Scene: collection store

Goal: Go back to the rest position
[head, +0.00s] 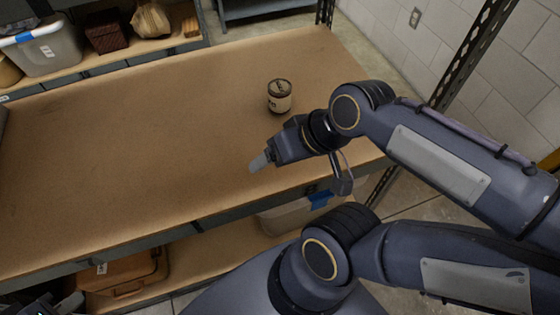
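The task names no object. My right arm comes in from the right, and its gripper (262,161) hangs over the front part of the table. Its pale fingertip points left, apart from the small can. The fingers overlap in this view, so I cannot tell whether they are open or shut; nothing shows held. A small part of my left gripper (66,302) is in the bottom left corner, in front of the table and low. The rest of it is cut off by the frame edge, so its opening is unclear.
Below are a brown case (125,275) and a pale bin (285,217). Behind left, a shelf holds a grey bin (45,52) and dark box (106,32). A metal upright (470,50) stands right.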

